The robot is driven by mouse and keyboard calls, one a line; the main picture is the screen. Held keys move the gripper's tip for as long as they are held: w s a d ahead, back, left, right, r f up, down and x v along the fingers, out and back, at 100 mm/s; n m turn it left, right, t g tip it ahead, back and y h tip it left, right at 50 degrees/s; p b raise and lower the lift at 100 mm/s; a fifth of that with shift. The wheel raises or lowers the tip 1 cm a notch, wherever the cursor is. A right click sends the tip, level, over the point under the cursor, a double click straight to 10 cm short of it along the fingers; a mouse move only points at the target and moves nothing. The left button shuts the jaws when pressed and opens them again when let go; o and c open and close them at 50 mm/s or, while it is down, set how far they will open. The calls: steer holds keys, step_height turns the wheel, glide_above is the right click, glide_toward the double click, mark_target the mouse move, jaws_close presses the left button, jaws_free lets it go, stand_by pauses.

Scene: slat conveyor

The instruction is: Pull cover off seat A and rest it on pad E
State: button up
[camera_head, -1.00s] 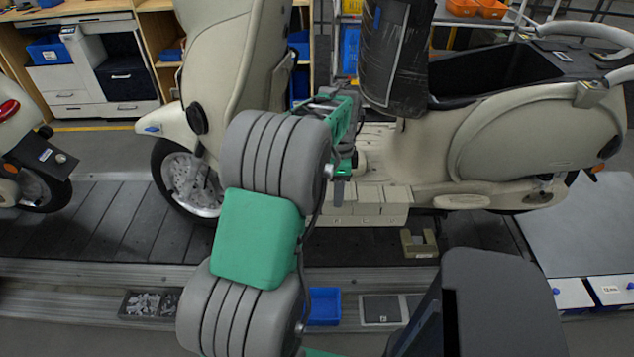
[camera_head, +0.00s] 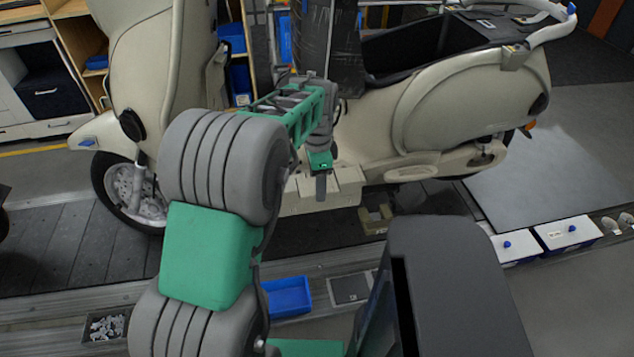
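A black upright piece (camera_head: 333,45), shiny like a plastic-wrapped seat, stands at the middle of the cream scooter (camera_head: 450,115). Its top is cut off by the frame, and I cannot read a letter on it. My gripper (camera_head: 321,188) hangs below it, in front of the scooter's footboard, pointing down. I see it nearly edge-on, as one dark finger, so its opening is hidden. Nothing shows hanging from it. A broad grey flat surface (camera_head: 545,190) lies at the right. A small dark grey square (camera_head: 350,288) lies low in front. No letter E is readable on either.
The scooter stands on the dark slat conveyor (camera_head: 60,245). A blue tray (camera_head: 287,297) and a bin of small metal parts (camera_head: 106,326) are low in front. White drawers (camera_head: 567,232) front the grey surface. A small olive bracket (camera_head: 376,219) sits below the footboard.

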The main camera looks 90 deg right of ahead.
steer(key=shift+r+p, duration=1.75)
steer(key=shift+r, duration=1.05)
